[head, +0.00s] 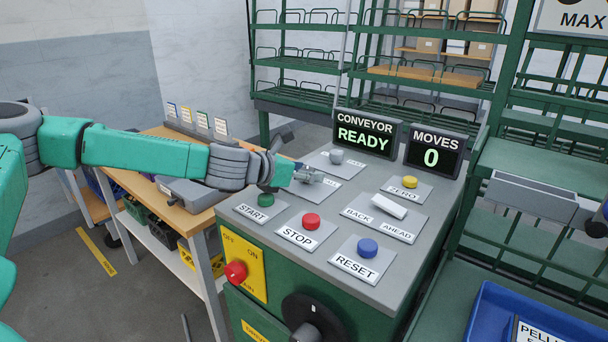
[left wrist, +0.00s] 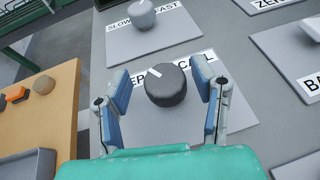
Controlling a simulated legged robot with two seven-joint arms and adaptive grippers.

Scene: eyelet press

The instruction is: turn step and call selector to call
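The step and call selector is a dark round knob (left wrist: 166,86) with a white pointer mark, on a light plate (left wrist: 240,122). Its mark points up and left, toward the STEP side of the label. The label is partly covered by the knob and a finger. My left gripper (left wrist: 165,92) is open, one blue-padded finger on each side of the knob, with gaps visible. In the head view my left gripper (head: 312,177) is over the selector's plate and hides most of the knob. My right gripper does not show.
The slow-fast knob (head: 336,156) is just behind. Start (head: 265,200), stop (head: 311,221), reset (head: 367,247) and zero (head: 410,182) buttons and the back-ahead switch (head: 389,206) share the panel. The conveyor display (head: 365,138) reads READY; the moves display (head: 434,152) reads 0.

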